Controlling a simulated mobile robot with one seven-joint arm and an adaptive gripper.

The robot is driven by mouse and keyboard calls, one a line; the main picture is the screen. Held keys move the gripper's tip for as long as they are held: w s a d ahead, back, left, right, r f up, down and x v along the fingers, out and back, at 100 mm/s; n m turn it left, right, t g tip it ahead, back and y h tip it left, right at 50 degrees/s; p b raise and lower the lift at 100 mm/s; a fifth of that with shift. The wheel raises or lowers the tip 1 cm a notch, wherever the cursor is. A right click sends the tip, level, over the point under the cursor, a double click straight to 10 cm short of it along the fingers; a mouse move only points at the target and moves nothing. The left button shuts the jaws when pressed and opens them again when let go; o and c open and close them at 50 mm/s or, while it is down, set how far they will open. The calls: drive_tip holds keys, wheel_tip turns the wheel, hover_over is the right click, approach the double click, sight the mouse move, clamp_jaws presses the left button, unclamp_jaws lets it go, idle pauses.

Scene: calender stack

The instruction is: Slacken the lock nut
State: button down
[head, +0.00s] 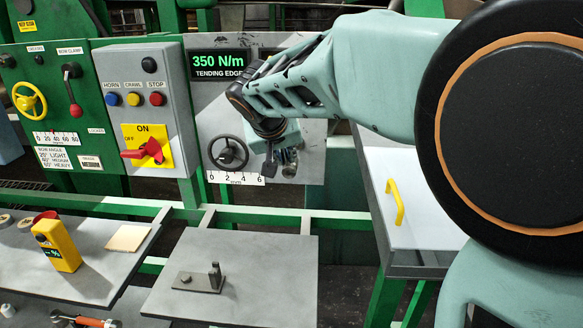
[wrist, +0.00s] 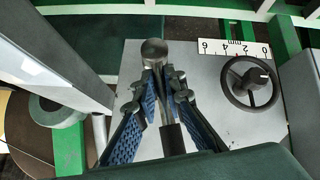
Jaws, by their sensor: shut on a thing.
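In the wrist view my gripper (wrist: 156,80) has its two blue-padded fingers drawn together at a grey metal piece with a rounded end, which I take for the lock nut (wrist: 154,50). A dark rod (wrist: 172,138) with a pale collar lies between the fingers, nearer the camera. In the head view my gripper (head: 277,160) is at the grey panel, to the right of the dark handwheel (head: 228,152). The handwheel also shows in the wrist view (wrist: 250,83), apart from the fingers. My gripper and arm partly hide the metal fittings there in the head view.
A display (head: 223,64) above reads 350 N/m, tending edge. A white scale (head: 235,180) lies below the handwheel. A switch box (head: 148,110) with buttons and a red switch stands to the left. A grey plate (head: 235,280) with a small bracket is below; a yellow-handled white panel (head: 415,200) is right.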

drive_tip(key=shift+w+d+r+t, duration=0.15)
drive_tip(key=shift+w+d+r, duration=0.05)
drive_tip(key=shift+d, duration=0.15)
drive_tip(key=shift+w+d+r+t, duration=0.15)
drive_tip(key=shift+d+r, duration=0.05)
drive_tip(key=shift+d, duration=0.15)
drive_tip(key=shift+d+r+y+p, duration=0.2)
drive_tip(key=shift+d+y+p, duration=0.05)
drive_tip(key=shift+y+p, duration=0.55)
drive_tip(key=p, duration=0.3)
drive_tip(key=shift+d+m+y, duration=0.25)
drive_tip(key=shift+m+y, duration=0.15)
drive_tip(key=p, duration=0.3)
drive_tip(key=shift+d+y, duration=0.2)
drive_tip(key=shift+y, duration=0.1)
drive_tip(key=shift+f+m+p, duration=0.1)
drive_tip(key=shift+m+p, duration=0.2)
drive_tip(key=shift+p, duration=0.95)
drive_tip(key=d+y+p, duration=0.1)
drive_tip(key=p, duration=0.5)
drive_tip(key=shift+m+y+p, duration=0.3)
drive_tip(key=shift+y+p, duration=0.05)
drive_tip(key=shift+y, duration=0.05)
